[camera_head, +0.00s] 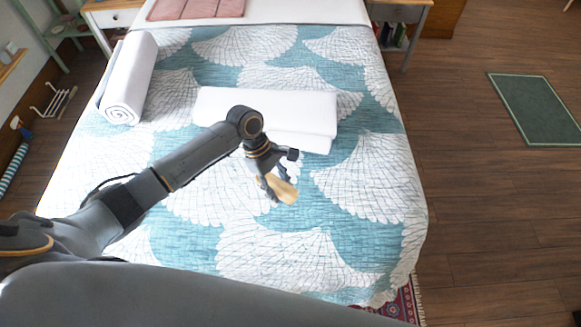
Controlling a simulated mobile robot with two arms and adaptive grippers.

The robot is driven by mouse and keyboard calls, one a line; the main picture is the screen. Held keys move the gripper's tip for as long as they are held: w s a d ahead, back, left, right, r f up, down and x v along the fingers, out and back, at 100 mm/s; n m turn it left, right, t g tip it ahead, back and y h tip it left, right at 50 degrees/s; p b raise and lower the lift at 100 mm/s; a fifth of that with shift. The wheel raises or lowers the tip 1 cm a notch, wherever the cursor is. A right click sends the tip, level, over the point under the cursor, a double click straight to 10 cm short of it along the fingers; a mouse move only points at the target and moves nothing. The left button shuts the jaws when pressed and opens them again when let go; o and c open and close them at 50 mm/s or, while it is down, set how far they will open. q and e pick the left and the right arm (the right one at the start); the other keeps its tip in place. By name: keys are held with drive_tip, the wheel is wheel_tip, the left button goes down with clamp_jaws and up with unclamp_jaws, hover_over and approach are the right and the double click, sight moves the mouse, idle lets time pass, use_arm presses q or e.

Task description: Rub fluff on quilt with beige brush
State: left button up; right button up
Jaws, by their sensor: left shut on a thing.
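The quilt (330,235), teal with white fan shapes, covers the bed. My left gripper (277,190) is shut on the beige brush (286,190) over the middle of the quilt. The brush's near end sticks out from the fingers, and part of it is hidden by them. I cannot tell whether the brush touches the quilt. I cannot make out any fluff on the quilt. My right gripper is not in view.
A folded white towel (312,108) lies just beyond my left gripper, and a rolled white towel (132,80) lies at the left. Pink cloth (197,8) is at the far end. The quilt's right and near parts are clear. A green mat (540,108) lies on the floor.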

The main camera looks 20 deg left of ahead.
use_arm(q)
drive_tip(key=w+f+n+t+b, duration=0.1)
drive_tip(key=w+f+n, duration=0.1)
drive_tip(key=w+f+n+t+b, duration=0.1)
drive_tip(key=w+f+n+b, duration=0.1)
drive_tip(key=f+n, duration=0.1)
drive_tip(key=w+f+n+t+b, duration=0.1)
drive_tip(key=w+f+n+b, duration=0.1)
drive_tip(key=f+n, duration=0.1)
drive_tip(key=shift+d, duration=0.2)
drive_tip(key=shift+s+f+b, duration=0.1)
drive_tip(key=shift+f+b, duration=0.3)
drive_tip(key=shift+b, duration=0.2)
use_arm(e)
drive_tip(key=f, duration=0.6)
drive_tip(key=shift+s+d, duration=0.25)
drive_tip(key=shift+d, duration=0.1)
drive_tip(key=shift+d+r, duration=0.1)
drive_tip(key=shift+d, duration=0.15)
use_arm(q)
drive_tip(key=shift+f+b, duration=0.35)
drive_tip(key=shift+f, duration=0.75)
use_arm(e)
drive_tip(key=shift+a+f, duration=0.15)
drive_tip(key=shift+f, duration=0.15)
